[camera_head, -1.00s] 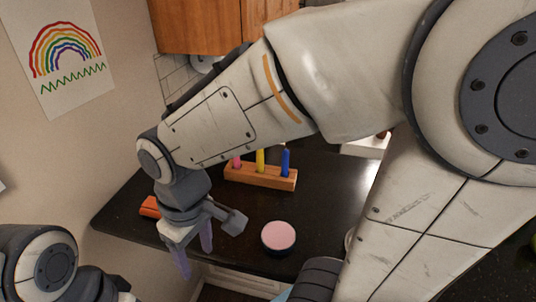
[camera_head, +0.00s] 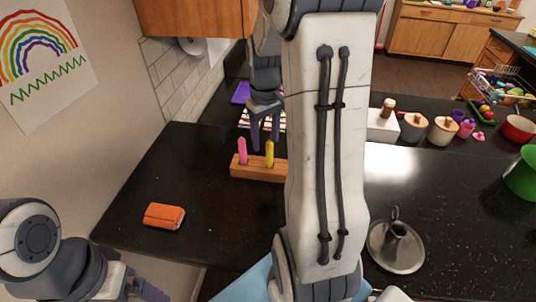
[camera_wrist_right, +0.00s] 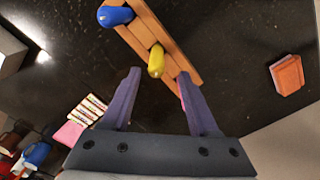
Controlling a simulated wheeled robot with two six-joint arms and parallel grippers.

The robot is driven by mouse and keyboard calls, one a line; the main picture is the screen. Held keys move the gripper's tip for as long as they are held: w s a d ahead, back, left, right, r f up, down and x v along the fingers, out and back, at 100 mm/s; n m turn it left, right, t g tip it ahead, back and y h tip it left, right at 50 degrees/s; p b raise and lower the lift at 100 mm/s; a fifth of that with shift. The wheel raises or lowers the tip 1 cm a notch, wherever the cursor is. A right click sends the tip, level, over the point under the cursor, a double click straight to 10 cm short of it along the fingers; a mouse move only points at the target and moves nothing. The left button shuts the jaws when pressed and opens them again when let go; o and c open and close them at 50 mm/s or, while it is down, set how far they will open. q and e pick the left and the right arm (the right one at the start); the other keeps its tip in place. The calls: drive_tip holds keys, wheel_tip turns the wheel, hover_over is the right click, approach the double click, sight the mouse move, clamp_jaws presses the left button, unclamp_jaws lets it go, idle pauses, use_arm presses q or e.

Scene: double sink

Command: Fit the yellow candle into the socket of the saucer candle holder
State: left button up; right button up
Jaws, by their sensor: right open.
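The yellow candle (camera_head: 270,153) stands upright in a wooden block (camera_head: 257,172), with a pink candle (camera_head: 243,151) to its left. In the right wrist view the yellow candle (camera_wrist_right: 156,62) lies ahead of the fingertips, between a blue candle (camera_wrist_right: 115,16) and the pink one, mostly behind a finger. My right gripper (camera_head: 264,143) is open and empty, just behind the yellow candle in the head view. The metal saucer candle holder (camera_head: 397,250) stands right of my right arm, its socket (camera_head: 398,229) empty. My left gripper (camera_head: 145,291) shows only partly at the bottom edge.
An orange folded item (camera_head: 164,216) lies on the left counter. A white box (camera_head: 383,126), wooden-lidded pots (camera_head: 415,127) and a green vessel (camera_head: 522,176) stand to the right. My right arm hides the counter's middle. The counter around the orange item is clear.

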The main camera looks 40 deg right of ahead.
sight(270, 154)
drive_tip(key=f, duration=0.1)
drive_tip(key=f+p, duration=0.1)
drive_tip(key=f, duration=0.1)
drive_tip(key=s+f+p, duration=0.1)
drive_tip(key=shift+d+f, duration=0.25)
drive_tip(key=shift+f, duration=0.6)
clamp_jaws()
